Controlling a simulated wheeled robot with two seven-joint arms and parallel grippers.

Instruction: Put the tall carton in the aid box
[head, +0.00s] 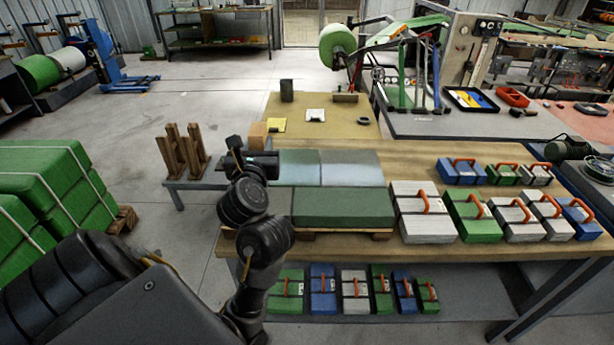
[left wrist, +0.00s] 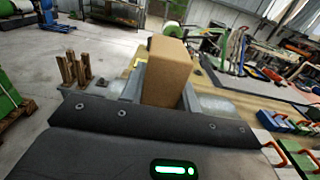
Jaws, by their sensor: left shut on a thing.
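The tall carton (head: 257,133) is a plain brown upright box. My left gripper (head: 262,158) is shut on it, and the carton sticks out beyond the dark jaws, over the left part of the workbench. In the left wrist view the carton (left wrist: 168,72) stands between the two grey fingers (left wrist: 163,92). The fingers hide its lower part, and I cannot tell whether it touches the bench. I cannot tell which thing is the aid box. My right gripper is not in view.
The workbench (head: 480,225) holds green slabs (head: 343,207) and several cases with orange handles (head: 424,211). More cases lie on the shelf below. Wooden posts (head: 183,150) stand left of the gripper. A dark block (head: 287,90) stands on the far table.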

